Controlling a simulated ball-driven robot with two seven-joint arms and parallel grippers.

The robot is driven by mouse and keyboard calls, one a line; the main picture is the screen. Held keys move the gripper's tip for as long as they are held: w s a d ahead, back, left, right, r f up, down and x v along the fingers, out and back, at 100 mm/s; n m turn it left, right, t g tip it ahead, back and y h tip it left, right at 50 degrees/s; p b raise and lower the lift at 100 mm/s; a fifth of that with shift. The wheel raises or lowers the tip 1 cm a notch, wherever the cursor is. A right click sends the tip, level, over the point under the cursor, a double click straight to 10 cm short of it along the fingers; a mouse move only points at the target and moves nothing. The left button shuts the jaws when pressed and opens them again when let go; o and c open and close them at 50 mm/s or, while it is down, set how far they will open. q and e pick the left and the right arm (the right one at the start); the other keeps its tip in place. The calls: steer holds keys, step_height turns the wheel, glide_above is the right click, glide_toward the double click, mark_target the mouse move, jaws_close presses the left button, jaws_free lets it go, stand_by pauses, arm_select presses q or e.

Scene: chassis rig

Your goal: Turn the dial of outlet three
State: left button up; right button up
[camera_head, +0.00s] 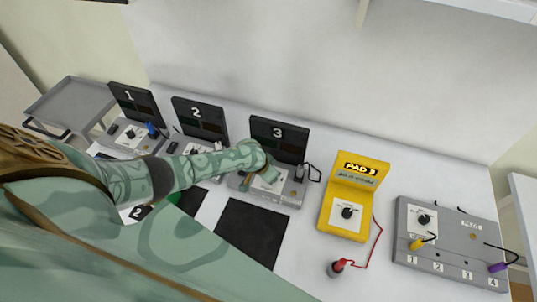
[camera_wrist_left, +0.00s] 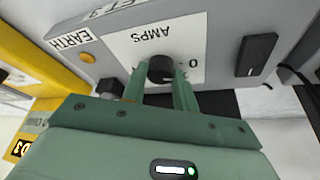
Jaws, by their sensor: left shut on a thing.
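Outlet three is a grey box (camera_head: 293,196) with a black back panel marked 3 (camera_head: 262,131), in the middle of the head view. My left gripper (camera_head: 270,180) reaches down over this box, and the arm hides its dial there. In the left wrist view the black dial (camera_wrist_left: 160,67) sits on a white plate marked AMPS (camera_wrist_left: 150,38), with a 0 beside it. My left gripper (camera_wrist_left: 160,83) has its two green fingers on either side of the dial and is shut on it. My right gripper is in neither view.
Outlets 1 (camera_head: 129,101) and 2 (camera_head: 196,116) stand to the left. A yellow PAD 3 unit (camera_head: 358,172) with its own dial and a grey pilot box (camera_head: 450,215) stand to the right. A black mat (camera_head: 250,233) lies in front. A grey trolley (camera_head: 68,103) is at far left.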

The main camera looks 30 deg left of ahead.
arm_select(q)
steer(key=shift+n+p, duration=0.45)
steer(key=shift+n, duration=0.15)
steer(key=o, duration=1)
steer(key=shift+y, duration=0.3)
steer(key=shift+c, duration=0.2)
steer(key=shift+r, duration=0.1)
steer(key=p+v, duration=0.7)
steer(key=v, duration=0.9)
steer(key=shift+s, duration=0.25)
